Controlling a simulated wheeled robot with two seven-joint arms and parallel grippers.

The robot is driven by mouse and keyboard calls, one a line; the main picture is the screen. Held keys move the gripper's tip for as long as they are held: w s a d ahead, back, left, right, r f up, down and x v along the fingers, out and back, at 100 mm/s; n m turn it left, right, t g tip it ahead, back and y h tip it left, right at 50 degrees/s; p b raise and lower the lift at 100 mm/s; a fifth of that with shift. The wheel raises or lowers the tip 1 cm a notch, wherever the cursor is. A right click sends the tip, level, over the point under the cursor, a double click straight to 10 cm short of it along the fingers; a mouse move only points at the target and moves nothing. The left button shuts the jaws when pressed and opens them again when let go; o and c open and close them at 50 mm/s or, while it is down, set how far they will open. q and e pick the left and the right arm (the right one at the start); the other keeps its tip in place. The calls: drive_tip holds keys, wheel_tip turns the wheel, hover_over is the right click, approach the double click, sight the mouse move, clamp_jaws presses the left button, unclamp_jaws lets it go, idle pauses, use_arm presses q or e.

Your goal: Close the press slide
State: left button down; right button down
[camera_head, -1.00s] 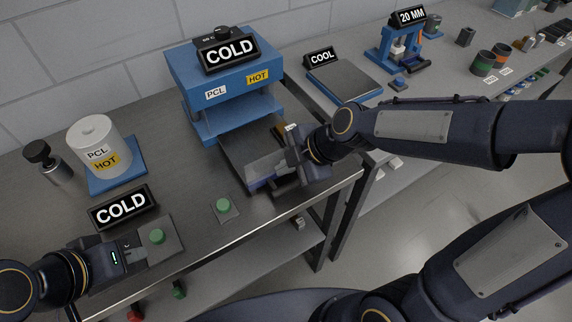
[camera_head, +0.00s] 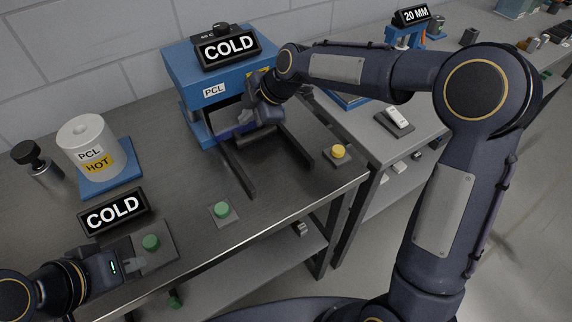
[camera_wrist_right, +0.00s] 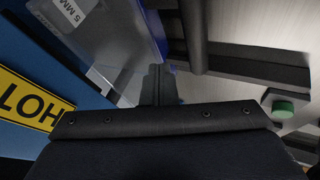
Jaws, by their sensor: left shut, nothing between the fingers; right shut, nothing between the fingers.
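The blue press (camera_head: 190,75) stands at the back of the bench, with PCL and HOT labels and a COLD display on top. Two dark slide rails (camera_head: 235,172) stick out from its front, bare along their outer part. The slide's load, a clear piece with a blue edge (camera_head: 228,134), sits at the press mouth; it also shows in the right wrist view (camera_wrist_right: 125,35), against or very near the fingers. My right gripper (camera_head: 247,122) is shut and empty at the press mouth, partly hiding the slide. My left gripper (camera_head: 135,265) is shut and empty beside a green button (camera_head: 151,242).
Another green button (camera_head: 222,209) and a yellow button (camera_head: 338,151) flank the rails. A white PCL/HOT canister (camera_head: 85,140) and a COLD sign (camera_head: 113,212) stand at left. The bench's front edge is close to the rails. A second bench lies at right.

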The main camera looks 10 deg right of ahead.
use_arm(q)
drive_tip(key=shift+w+a+f, duration=0.1)
drive_tip(key=shift+w, duration=0.25)
use_arm(e)
drive_tip(key=shift+w+a, duration=0.25)
drive_tip(key=shift+w, duration=0.65)
drive_tip(key=shift+r, duration=0.15)
